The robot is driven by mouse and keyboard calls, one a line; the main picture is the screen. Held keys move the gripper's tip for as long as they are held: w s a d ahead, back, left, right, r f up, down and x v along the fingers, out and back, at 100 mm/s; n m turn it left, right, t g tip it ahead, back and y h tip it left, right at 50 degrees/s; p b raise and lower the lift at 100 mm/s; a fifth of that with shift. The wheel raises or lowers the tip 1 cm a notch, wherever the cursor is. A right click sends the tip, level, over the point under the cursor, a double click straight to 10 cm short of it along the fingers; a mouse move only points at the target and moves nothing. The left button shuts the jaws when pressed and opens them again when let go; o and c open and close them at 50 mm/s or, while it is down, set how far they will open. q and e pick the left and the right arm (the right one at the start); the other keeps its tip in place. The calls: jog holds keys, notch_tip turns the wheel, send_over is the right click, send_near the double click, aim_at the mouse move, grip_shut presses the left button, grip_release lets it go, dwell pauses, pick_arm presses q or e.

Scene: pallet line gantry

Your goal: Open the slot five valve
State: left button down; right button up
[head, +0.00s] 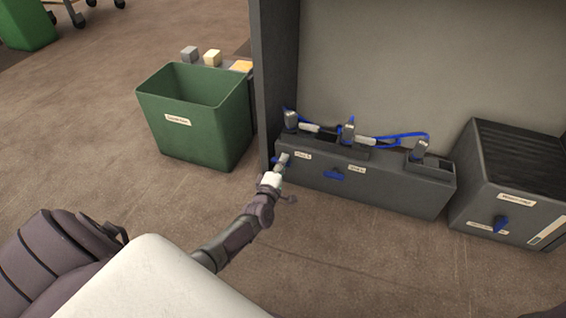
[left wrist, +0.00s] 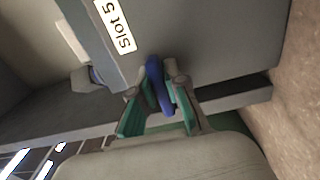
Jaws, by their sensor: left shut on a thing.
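The slot five valve (left wrist: 155,82) is a blue handle on the grey manifold box (head: 400,195), beside the white "Slot 5" label (left wrist: 115,25). In the left wrist view my left gripper (left wrist: 160,100) has a finger on each side of the blue handle and is shut on it. In the head view my left gripper (head: 282,162) is at the left end of the box's front face, and only a bit of blue shows beside it. My right gripper is not in view.
Another blue valve handle (head: 334,175) is to the right on the same box. A dark grey unit (head: 490,190) with a blue knob (head: 501,224) stands farther right. A green bin (head: 200,125) stands left of the dark post (head: 275,80). The floor in front is clear.

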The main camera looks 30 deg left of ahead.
pick_arm(q)
jog(key=c, duration=1.2)
grip_release()
